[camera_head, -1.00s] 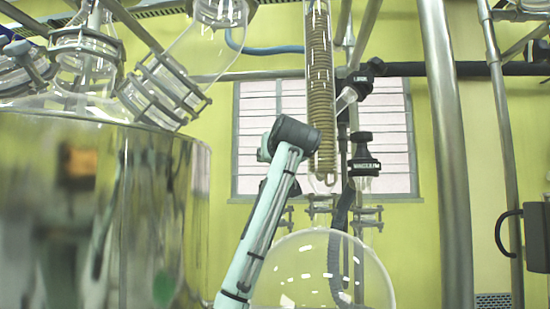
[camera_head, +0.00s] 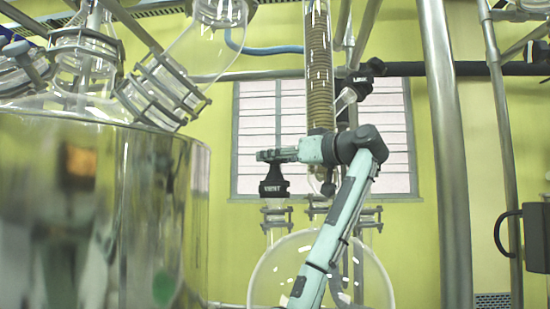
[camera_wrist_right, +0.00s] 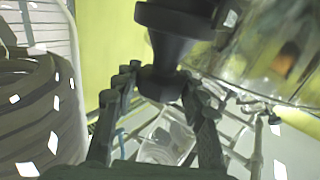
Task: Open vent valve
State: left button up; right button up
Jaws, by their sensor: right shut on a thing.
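The vent valve (camera_head: 273,184) is a black knob with a white label, upright on a glass neck above the round flask. My right gripper (camera_head: 277,155) reaches in from the right, level, at the top of this valve. In the right wrist view, the black valve (camera_wrist_right: 172,45) stands between the dark fingers of the gripper (camera_wrist_right: 160,88). They are shut on its narrow part, with the wide part beyond them. My left gripper is in neither view.
A shiny metal vessel (camera_head: 165,220) fills the left. The clear round flask (camera_head: 270,275) is below, partly behind my arm. A glass column with a coil (camera_head: 319,60) rises behind my wrist. Another black valve (camera_head: 362,78) is at upper right. A thick steel post (camera_head: 446,150) stands at right.

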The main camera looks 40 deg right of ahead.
jog(key=shift+f+y, duration=0.15)
jog(key=shift+y, duration=0.15)
jog(key=o, duration=1.2)
jog(key=shift+w+a, duration=0.1)
jog(key=shift+h, duration=0.4)
